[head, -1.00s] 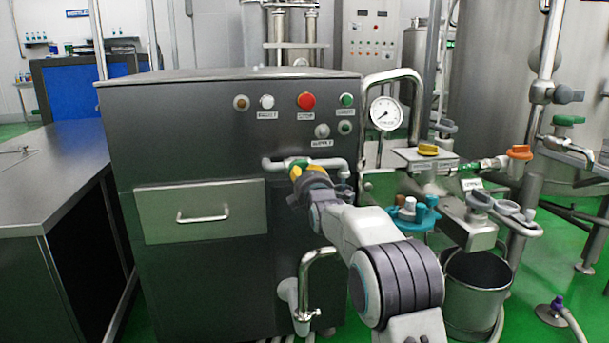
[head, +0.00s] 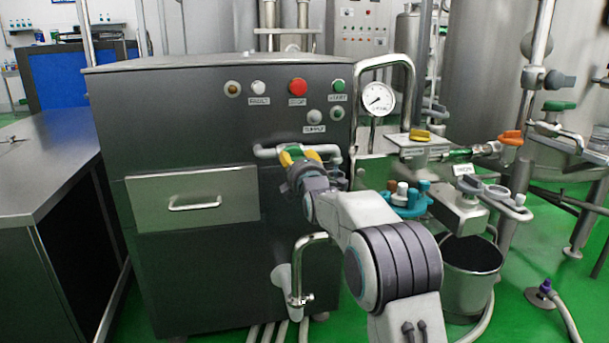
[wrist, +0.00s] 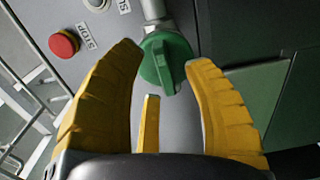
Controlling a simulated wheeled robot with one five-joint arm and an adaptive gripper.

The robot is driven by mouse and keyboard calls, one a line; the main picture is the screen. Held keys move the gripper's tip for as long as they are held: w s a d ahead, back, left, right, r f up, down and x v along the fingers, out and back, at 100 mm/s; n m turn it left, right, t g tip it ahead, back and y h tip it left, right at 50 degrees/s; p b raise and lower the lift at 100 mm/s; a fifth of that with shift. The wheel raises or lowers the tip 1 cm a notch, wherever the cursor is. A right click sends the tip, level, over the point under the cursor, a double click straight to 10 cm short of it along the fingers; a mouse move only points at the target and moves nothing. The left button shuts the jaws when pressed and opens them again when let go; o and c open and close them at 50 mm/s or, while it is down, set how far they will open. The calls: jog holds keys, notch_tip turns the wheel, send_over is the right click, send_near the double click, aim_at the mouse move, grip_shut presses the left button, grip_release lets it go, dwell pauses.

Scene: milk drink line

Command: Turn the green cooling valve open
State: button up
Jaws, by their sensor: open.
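The green valve handle (wrist: 165,62) sits on a pale pipe at the front of the dark cabinet. In the head view only a little of the green handle (head: 297,152) shows between the fingers. My gripper (head: 299,157) is open around the handle, and it also shows in the wrist view (wrist: 164,56). I cannot tell whether any finger touches the handle.
The cabinet (head: 200,110) has a red stop button (head: 298,87) above the pipe (head: 266,152). A pressure gauge (head: 377,98) stands to the right. Other valves, including a yellow handle (head: 420,134) and an orange one (head: 511,137), and a bucket (head: 470,280) are farther right.

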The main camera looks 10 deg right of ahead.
jog(key=s, duration=1)
jog(key=shift+s, duration=0.3)
jog(key=s+r+m+g+p, duration=0.5)
jog(key=s+r+p, duration=0.3)
jog(key=s+p, duration=0.6)
jog(key=s+r+m+g+p, duration=0.4)
jog(key=s+r+m+p, duration=0.3)
jog(key=s+p, duration=0.7)
jog(key=s+r+m+g+p, duration=0.5)
jog(key=s+r+p, duration=0.3)
jog(key=s+p, duration=0.6)
jog(key=shift+r+m+g, duration=0.3)
jog(key=shift+r+m, duration=0.05)
jog(key=shift+m, duration=0.25)
